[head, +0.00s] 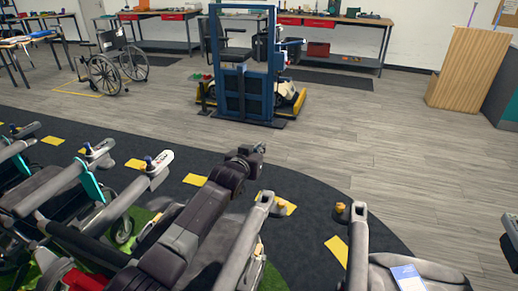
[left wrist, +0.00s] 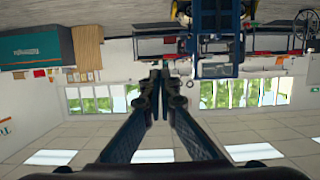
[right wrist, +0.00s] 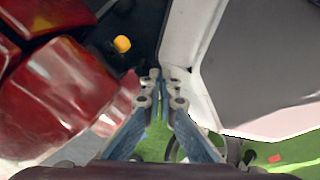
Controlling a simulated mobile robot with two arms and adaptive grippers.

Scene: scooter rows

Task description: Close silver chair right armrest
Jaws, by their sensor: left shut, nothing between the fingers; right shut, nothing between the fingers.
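A grey seat (head: 415,272) with a blue-and-white leaflet on it is at the bottom right of the head view. A grey armrest (head: 357,250) runs along its left side. Another long grey armrest (head: 250,235) is further left, beside my left arm. I cannot tell for sure which belongs to the silver chair. My left gripper (head: 254,150) is shut and empty, reaching forward above the dark mat; it also shows in the left wrist view (left wrist: 158,80). My right gripper (right wrist: 161,82) is shut and empty, close to a pale silver-white frame (right wrist: 190,55); contact is unclear.
Glossy red bodywork (right wrist: 70,85) is left of my right gripper. Several mobility chairs with joysticks (head: 155,162) crowd the left foreground. A blue frame (head: 243,90) stands ahead, with a wheelchair (head: 112,65) further left. The wooden floor (head: 400,170) at right is open.

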